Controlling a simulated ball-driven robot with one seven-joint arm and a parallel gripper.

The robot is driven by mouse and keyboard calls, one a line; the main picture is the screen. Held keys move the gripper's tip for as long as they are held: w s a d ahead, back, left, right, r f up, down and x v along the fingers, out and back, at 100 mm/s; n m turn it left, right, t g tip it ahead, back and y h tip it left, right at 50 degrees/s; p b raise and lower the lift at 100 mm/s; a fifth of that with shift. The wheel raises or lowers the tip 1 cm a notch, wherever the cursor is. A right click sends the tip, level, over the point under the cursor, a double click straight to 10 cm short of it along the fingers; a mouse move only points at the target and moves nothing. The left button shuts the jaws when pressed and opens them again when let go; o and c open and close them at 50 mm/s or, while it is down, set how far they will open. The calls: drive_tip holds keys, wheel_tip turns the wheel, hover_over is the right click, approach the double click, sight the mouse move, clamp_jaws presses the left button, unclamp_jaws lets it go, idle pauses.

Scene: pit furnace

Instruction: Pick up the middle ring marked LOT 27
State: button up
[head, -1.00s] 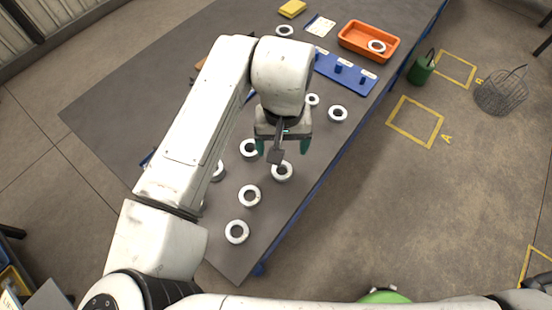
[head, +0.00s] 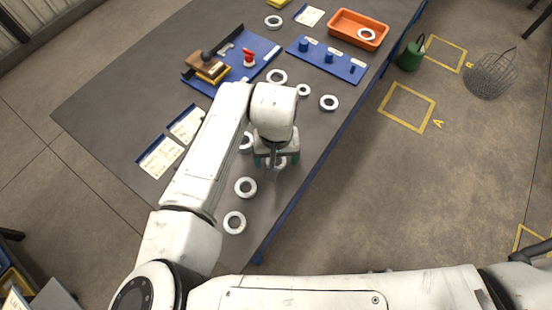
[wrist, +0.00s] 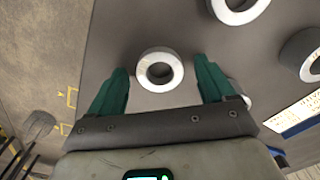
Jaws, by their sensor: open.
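Several white rings lie on the grey table (head: 120,95); no LOT 27 mark is readable on any of them. One ring (wrist: 145,76) lies between the two green fingers of my gripper (wrist: 162,68) in the wrist view, with a gap on each side. In the head view my gripper (head: 277,160) points down over this ring, which is mostly hidden by it. The fingers are open and hold nothing. Other rings lie close by: one (head: 246,187) below, another (head: 234,213) nearer the front, and one (head: 245,148) to the left, partly hidden by my arm.
A blue pegged board (head: 340,72), an orange tray (head: 345,32) holding a ring, and a blue board with a stamp (head: 262,47) are farther back. Papers (head: 160,157) lie left of my arm. A green can (head: 411,55) and wire basket (head: 490,75) stand on the floor at right.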

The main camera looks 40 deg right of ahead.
drive_tip(key=c, duration=1.2)
drive_tip(key=shift+c, duration=0.2)
drive_tip(key=shift+r, duration=0.15)
